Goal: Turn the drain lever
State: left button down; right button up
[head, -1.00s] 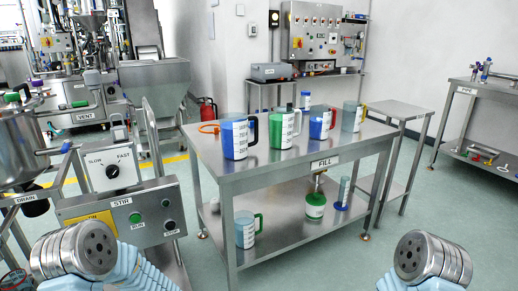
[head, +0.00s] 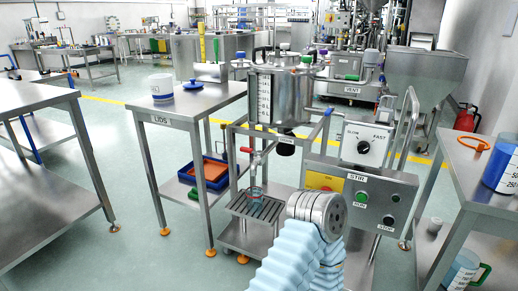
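A small red lever (head: 247,150) shows at the outlet below a steel vessel (head: 292,98) with a white level scale. I take it for the drain lever; its exact turn is too small to tell. The outlet pipe hangs over a slatted drip grate (head: 246,208), with what looks like a small clear container (head: 257,191) above the grate. One of my arms, in a light blue sleeve with a steel joint, stands at bottom centre, in front of the vessel's stand and right of the grate. No gripper fingers show in the view.
A control panel (head: 400,185) with STIR buttons and a speed dial (head: 363,146) stands right of the vessel. A steel table (head: 490,165) is at the right edge. Floor at lower left is clear.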

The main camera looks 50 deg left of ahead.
aim_at(260, 153)
jog(key=u, duration=0.45)
jog(key=i+j+u, duration=0.1)
jog(key=u, duration=0.85)
jog(key=i+u, duration=0.15)
jog(key=u, duration=0.3)
jog(key=i+j+z, duration=0.45)
jog(key=i+j, duration=0.5)
jog(key=j, duration=0.1)
